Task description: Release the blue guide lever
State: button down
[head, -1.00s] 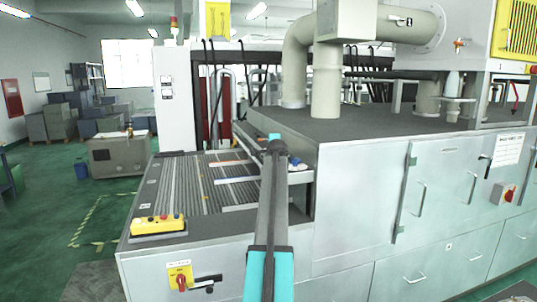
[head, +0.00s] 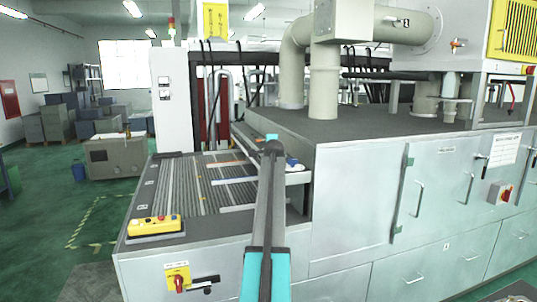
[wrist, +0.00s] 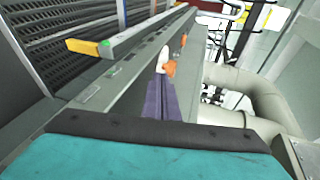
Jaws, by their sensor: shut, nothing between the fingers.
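In the head view a small blue knob (head: 291,162), which looks like the blue guide lever, sits on a pale bracket at the conveyor's right edge, just right of my arm. My arm hides part of that area, and my gripper cannot be made out there. In the wrist view the bluish-purple fingers of my gripper (wrist: 161,88) are shut and empty, pointing along the grey rail (wrist: 120,75). A white-and-orange knob (wrist: 168,67) lies just beyond the fingertips; I cannot tell if they touch.
The slatted conveyor (head: 195,190) lies left of my arm, with a yellow control box (head: 154,225) at its front. A large grey machine housing (head: 365,205) stands to the right. Another orange knob (wrist: 183,39) sits farther along the rail.

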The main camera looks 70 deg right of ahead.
dwell(0.5)
jog(key=shift+a, duration=0.1)
jog(key=w+a+r+b, duration=0.1)
jog(key=a, duration=0.5)
jog(key=w+a+r+b, duration=0.2)
jog(key=a, duration=0.5)
jog(key=shift+w, duration=0.25)
jog(key=shift+r, duration=0.15)
